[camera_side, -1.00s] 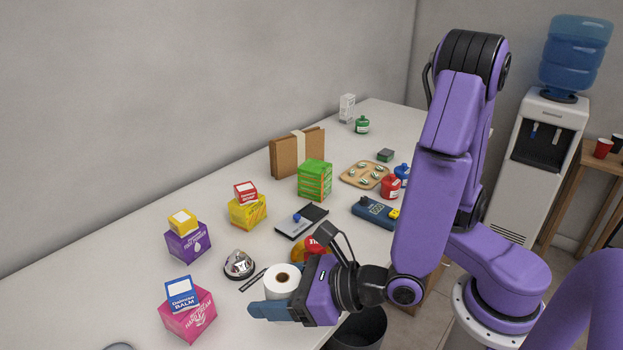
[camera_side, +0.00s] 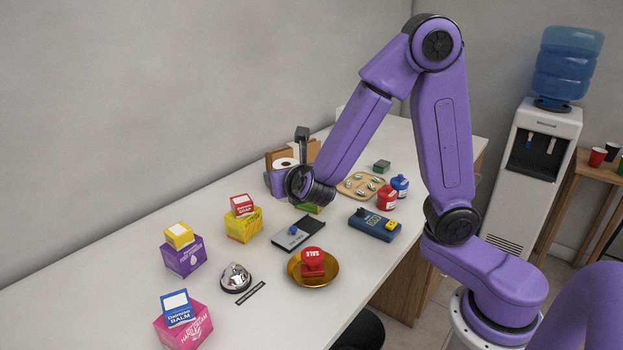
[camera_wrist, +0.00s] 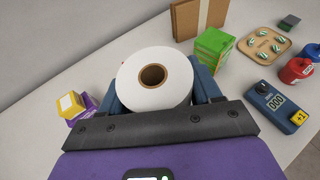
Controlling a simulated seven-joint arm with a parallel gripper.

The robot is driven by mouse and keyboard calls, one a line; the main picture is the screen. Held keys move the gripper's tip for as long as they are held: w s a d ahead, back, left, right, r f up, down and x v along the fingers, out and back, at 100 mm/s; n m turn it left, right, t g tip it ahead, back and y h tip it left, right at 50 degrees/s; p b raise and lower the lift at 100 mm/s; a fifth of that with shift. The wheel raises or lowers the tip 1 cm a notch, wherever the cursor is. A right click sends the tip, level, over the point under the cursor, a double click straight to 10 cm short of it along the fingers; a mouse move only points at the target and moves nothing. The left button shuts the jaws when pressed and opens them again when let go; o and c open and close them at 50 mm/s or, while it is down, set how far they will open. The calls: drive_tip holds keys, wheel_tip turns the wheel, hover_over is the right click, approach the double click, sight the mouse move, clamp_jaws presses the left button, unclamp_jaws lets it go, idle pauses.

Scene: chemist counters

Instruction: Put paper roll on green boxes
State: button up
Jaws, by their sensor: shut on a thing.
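My gripper (camera_side: 282,182) is shut on the white paper roll (camera_side: 286,163). The roll is held off the counter with its brown core facing up. In the wrist view the roll (camera_wrist: 153,80) sits between blue fingers on both sides. The stacked green boxes (camera_wrist: 214,46) stand on the counter to the upper right of the roll in the wrist view, apart from it. In the side view my wrist hides most of the green boxes; only a low green part (camera_side: 312,208) shows beneath it.
Brown folders (camera_wrist: 197,16) stand behind the green boxes. A wooden board with striped pieces (camera_side: 360,186), red and blue bottles (camera_side: 387,198) and a blue meter (camera_side: 373,225) lie to the right. A black clipboard (camera_side: 299,233) and yellow box (camera_side: 244,225) are nearer.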

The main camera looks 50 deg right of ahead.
drive_tip(key=s+d+r+m+g+h, duration=0.1)
drive_tip(key=d+r+m+g+h, duration=0.15)
drive_tip(key=d, duration=0.65)
drive_tip(key=s+d+r+m+g+h, duration=0.1)
drive_tip(key=d+m+g+h, duration=0.25)
drive_tip(key=d, duration=0.55)
drive_tip(key=shift+m+y, duration=0.3)
drive_tip(key=shift+y, duration=0.1)
drive_tip(key=w+d+f, duration=0.1)
drive_tip(key=w+f, duration=0.2)
drive_tip(key=w, duration=0.1)
drive_tip(key=w+d+f, duration=0.2)
drive_tip(key=w+f, duration=0.1)
drive_tip(key=w, duration=0.1)
drive_tip(key=w+d+f, duration=0.2)
drive_tip(key=w+f, duration=0.1)
drive_tip(key=w, duration=0.1)
drive_tip(key=shift+w+f, duration=0.1)
drive_tip(key=shift+w, duration=0.05)
drive_tip(key=shift+w+d+f, duration=0.1)
drive_tip(key=shift+w+f, duration=0.05)
drive_tip(key=shift+f, duration=0.05)
drive_tip(key=shift+w+f, duration=0.1)
drive_tip(key=shift+f, duration=1.55)
drive_tip(key=shift+f, duration=0.1)
drive_tip(key=o, duration=1.1)
